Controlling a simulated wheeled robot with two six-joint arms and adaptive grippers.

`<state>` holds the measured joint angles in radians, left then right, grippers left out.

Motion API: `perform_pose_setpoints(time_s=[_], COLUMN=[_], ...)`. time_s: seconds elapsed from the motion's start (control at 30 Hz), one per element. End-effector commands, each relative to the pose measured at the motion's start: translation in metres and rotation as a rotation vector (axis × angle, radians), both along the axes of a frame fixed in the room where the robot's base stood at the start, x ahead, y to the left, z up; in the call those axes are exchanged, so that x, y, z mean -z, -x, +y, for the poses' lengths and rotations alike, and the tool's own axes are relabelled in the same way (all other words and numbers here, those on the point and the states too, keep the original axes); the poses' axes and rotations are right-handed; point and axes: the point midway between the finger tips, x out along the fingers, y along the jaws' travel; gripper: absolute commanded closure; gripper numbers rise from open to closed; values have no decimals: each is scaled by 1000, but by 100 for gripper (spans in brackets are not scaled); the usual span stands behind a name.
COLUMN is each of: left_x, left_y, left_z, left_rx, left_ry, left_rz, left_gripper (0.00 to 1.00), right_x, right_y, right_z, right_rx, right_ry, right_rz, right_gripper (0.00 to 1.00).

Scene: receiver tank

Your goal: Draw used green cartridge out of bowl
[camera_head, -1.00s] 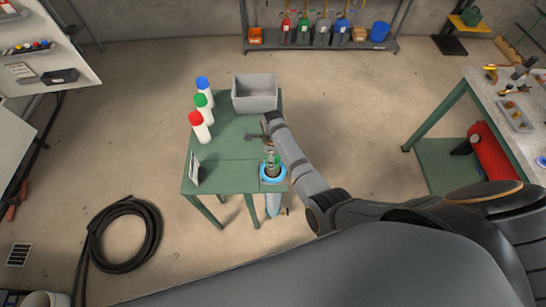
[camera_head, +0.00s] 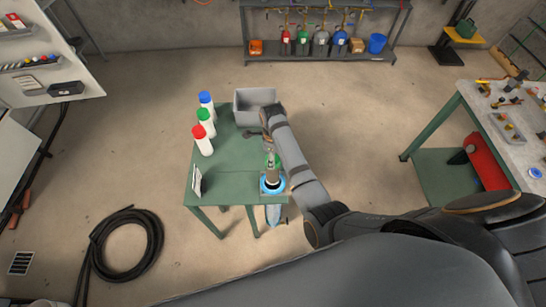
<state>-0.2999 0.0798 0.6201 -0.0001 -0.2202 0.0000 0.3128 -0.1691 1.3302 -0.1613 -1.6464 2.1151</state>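The bowl (camera_head: 264,190) is a blue-rimmed filter housing at the front right corner of the green table. The used green cartridge (camera_head: 272,174) stands roughly upright in it, with a green top and a grey-brown body showing above the rim. Its lower end is hidden in the bowl. My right gripper (camera_head: 270,154) reaches down from above and appears shut on the cartridge's top; the fingers are small and partly covered by my arm. My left gripper is not in view.
White bottles with blue (camera_head: 205,97), green (camera_head: 204,114) and red (camera_head: 198,131) caps stand on the table's left side. A grey bin (camera_head: 254,104) is at the back. A small upright card (camera_head: 197,181) stands at the front left. The table's middle (camera_head: 232,155) is clear.

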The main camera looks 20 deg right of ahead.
Motion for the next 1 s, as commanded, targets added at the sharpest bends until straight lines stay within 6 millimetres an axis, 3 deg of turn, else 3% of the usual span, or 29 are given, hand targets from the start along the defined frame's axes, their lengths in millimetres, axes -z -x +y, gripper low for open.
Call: perform_pose_setpoints(time_s=[1.0], left_x=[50], left_y=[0], left_z=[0], left_rx=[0], left_ry=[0], left_rz=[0], left_gripper=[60], right_x=[82], right_y=[0], right_z=[0], right_rx=[0], right_ry=[0], right_rz=[0], right_gripper=[100])
